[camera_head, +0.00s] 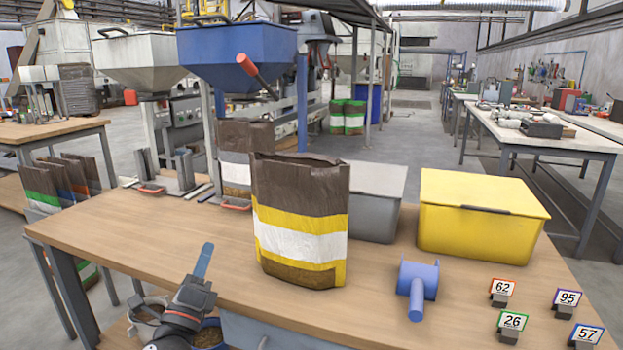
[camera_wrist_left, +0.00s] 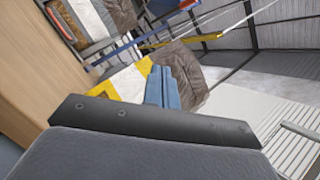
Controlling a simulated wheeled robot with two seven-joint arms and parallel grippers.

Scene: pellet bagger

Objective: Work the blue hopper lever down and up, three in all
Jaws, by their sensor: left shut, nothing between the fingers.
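The blue hopper (camera_head: 237,58) stands behind the table at the upper left of the head view. Its lever has a red grip (camera_head: 247,65) on a dark rod, tilted with the grip up and to the left. My left gripper (camera_head: 204,260) is low at the table's front edge, well apart from the lever. Its blue fingers are closed together and empty. They also show in the left wrist view (camera_wrist_left: 162,88), in front of a brown bag with yellow and white bands (camera_wrist_left: 190,65). My right gripper is not in view.
That filled bag (camera_head: 300,220) stands upright mid-table, between my left gripper and the back. A second bag (camera_head: 236,140) stands below the hopper. A grey bin (camera_head: 372,200), a yellow bin (camera_head: 480,215), a blue scoop (camera_head: 417,285) and several number tags are to the right. The table's left part is clear.

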